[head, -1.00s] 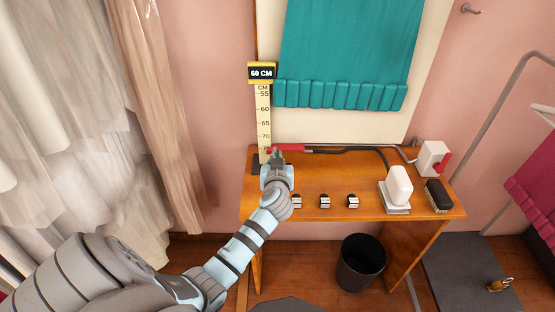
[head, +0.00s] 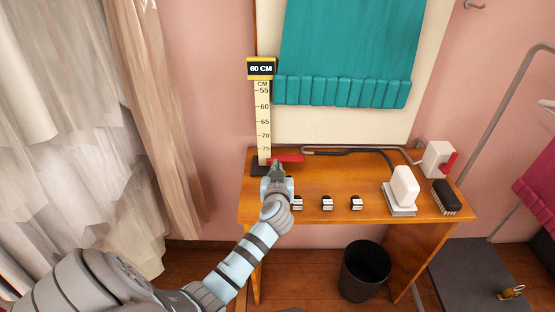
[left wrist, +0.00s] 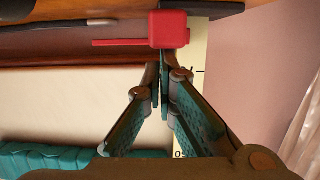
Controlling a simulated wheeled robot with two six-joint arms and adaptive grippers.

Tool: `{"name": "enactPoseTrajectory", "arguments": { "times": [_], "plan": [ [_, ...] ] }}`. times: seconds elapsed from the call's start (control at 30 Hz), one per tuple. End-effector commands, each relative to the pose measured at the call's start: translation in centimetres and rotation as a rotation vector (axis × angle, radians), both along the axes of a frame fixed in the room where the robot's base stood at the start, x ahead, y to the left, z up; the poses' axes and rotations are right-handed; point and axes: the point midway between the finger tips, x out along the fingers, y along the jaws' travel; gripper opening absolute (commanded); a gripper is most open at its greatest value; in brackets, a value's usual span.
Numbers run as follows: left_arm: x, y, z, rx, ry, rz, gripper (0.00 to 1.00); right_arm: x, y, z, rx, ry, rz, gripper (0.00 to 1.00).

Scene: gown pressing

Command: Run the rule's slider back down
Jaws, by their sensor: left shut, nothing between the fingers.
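The rule (head: 263,120) stands upright at the table's left end, its scale numbered from 55 to 75 with a "60 CM" sign (head: 261,68) on top. The red slider (head: 288,159) is low on the rule, below the 75 mark and close above the table, its bar pointing right. My left gripper (head: 277,168) is shut and empty, right at the slider. In the left wrist view, which is upside down, the closed fingertips (left wrist: 163,66) meet the red slider block (left wrist: 169,29) from its upper side; exact contact is hard to tell. My right gripper is out of view.
The wooden table (head: 330,180) carries several small clips (head: 327,203), a white block on a stand (head: 403,188), a brush (head: 446,197) and a white box with a red part (head: 437,160). Teal pleated cloth (head: 350,50) hangs behind. A black bin (head: 364,270) stands below.

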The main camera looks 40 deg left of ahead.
Motion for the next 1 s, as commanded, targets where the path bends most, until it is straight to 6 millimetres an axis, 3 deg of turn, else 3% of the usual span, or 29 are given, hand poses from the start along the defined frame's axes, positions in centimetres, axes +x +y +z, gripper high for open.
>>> {"name": "enactPoseTrajectory", "arguments": {
  "times": [0.17, 0.3, 0.6, 0.9, 1.0],
  "plan": [
    [0.1, -0.3, 1.5, -0.003, 0.005, -0.003, 0.0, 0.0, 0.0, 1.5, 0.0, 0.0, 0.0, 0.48],
    [0.5, -0.8, 4.9, -0.002, -0.001, -0.013, 0.0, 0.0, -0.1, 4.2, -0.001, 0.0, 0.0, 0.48],
    [-6.1, -5.7, 6.1, -0.002, 0.0, -0.015, 0.0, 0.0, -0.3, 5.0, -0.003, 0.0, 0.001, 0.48],
    [-7.4, -6.6, 6.5, 0.002, -0.001, -0.014, 0.0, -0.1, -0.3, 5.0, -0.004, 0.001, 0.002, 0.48],
    [-8.2, -6.5, 5.7, -0.008, 0.033, -0.014, 0.0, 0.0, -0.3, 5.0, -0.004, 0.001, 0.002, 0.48]
  ]
}}
